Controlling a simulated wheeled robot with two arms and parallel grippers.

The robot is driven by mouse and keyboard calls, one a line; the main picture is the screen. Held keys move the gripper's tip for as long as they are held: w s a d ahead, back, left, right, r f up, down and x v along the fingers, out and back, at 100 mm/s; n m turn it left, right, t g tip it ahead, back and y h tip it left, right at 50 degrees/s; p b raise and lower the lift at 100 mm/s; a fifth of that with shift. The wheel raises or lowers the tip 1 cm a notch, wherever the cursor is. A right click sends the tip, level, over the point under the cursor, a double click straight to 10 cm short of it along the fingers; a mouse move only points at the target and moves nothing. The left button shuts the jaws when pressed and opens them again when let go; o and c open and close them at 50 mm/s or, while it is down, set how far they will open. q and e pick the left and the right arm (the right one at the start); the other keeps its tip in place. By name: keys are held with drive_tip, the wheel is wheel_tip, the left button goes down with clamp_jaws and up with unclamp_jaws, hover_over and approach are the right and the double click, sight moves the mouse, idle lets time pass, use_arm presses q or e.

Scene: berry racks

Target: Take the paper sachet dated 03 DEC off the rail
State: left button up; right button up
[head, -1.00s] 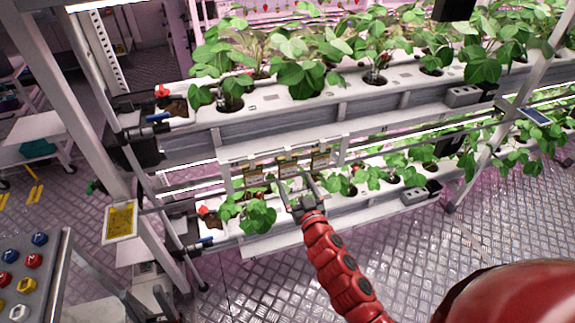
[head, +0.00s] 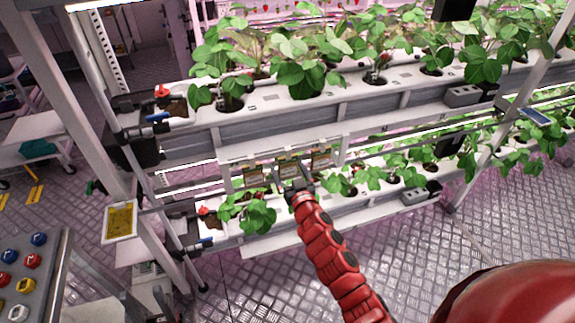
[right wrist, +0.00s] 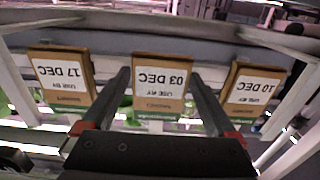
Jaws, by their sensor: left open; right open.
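The paper sachet dated 03 DEC (right wrist: 160,90) hangs in the middle of three brown sachets, its print upside down in the right wrist view. In the head view it is the middle small sachet (head: 288,165). My right gripper (head: 292,178) is open in front of it. The rail (head: 232,177) is partly hidden behind the sachets. My left gripper is not in view.
The 17 DEC sachet (right wrist: 62,80) and 10 DEC sachet (right wrist: 253,90) hang close on either side. A white planting trough (head: 300,111) with leafy plants is above; a lower trough (head: 270,240) is below. A rack post (head: 172,240) stands at left.

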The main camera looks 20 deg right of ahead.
drive_tip(key=c, duration=0.8)
drive_tip(key=shift+r, duration=0.15)
drive_tip(key=shift+r+p, duration=0.6)
drive_tip(key=shift+p, duration=0.1)
drive_tip(key=s, duration=0.9)
drive_tip(key=shift+d, duration=0.15)
idle(0.4)
